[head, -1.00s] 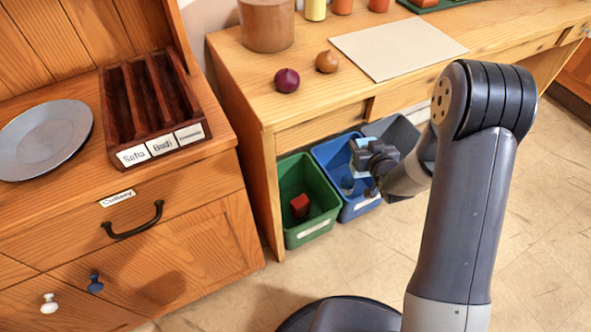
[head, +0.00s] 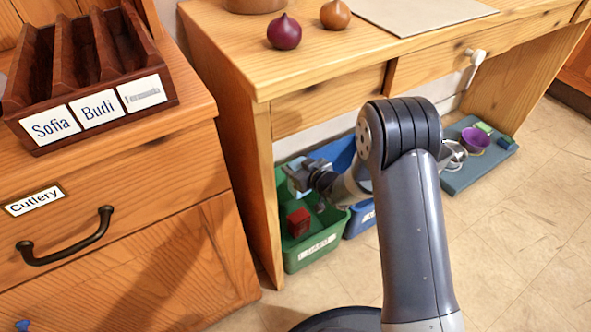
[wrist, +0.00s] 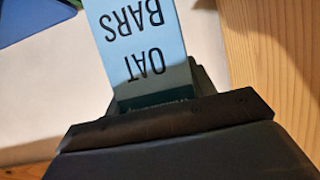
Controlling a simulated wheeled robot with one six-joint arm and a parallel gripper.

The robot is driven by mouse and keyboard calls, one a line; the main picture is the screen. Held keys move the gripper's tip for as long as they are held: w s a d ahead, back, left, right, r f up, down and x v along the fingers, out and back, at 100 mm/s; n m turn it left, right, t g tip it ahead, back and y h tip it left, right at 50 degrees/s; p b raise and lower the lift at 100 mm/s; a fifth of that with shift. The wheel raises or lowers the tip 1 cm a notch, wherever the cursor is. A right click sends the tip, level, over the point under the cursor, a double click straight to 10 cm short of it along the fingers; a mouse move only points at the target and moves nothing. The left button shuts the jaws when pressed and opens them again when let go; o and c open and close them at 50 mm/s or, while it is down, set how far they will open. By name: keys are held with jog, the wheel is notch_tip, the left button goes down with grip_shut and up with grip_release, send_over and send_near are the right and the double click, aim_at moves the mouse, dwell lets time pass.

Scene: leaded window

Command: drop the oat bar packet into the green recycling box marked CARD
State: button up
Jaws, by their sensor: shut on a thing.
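The oat bar packet (wrist: 140,45) is light blue with dark lettering, upside down in the wrist view. My gripper (head: 304,181) is shut on the packet's lower end. In the head view the gripper is above the rear part of the green box (head: 322,257), under the desk. Only a small pale part of the packet shows there, and it is clear of the box floor as far as I can see. The box has a white label on its front, too small to read. A red block (head: 299,222) lies inside it.
A blue box (head: 360,220) stands right beside the green one, partly hidden by my arm. The desk side panel (head: 262,190) is close on the left, with the desk top above. A blue-grey tray (head: 470,172) with a purple bowl (head: 475,140) lies on the floor at right.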

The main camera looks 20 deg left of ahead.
jog(key=shift+f+b, duration=1.9)
jog(key=shift+f, duration=1.05)
jog(key=o, duration=1)
jog(key=shift+o, duration=0.2)
jog(key=p+v, duration=0.4)
jog(key=v, duration=0.7)
jog(key=shift+w, duration=0.15)
